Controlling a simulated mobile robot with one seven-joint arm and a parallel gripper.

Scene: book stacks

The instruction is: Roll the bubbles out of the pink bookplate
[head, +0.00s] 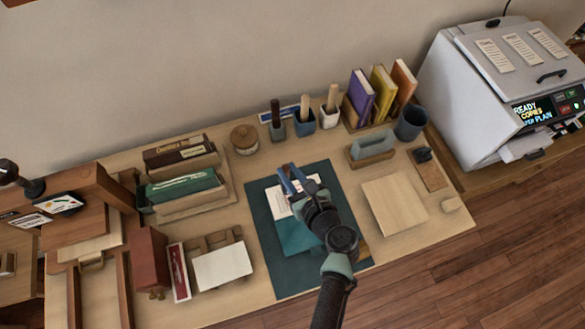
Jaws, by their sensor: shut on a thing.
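My gripper (291,178) reaches over the dark teal mat (264,255) in the middle of the table. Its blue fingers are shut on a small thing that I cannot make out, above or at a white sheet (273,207). The sheet lies at the upper part of a teal book or board (290,240) on the mat. Small reddish marks show by the fingers. I cannot tell a pink bookplate or any bubbles apart here. My wrist and arm hide much of the sheet and the book's right side.
A wooden rack (200,203) of books stands left, with a white card (222,267) below it. A pale board (395,207) lies right of the mat. Tool cups (304,123), upright books (381,95) and a dark cup (411,123) line the back. A copier (480,95) stands far right.

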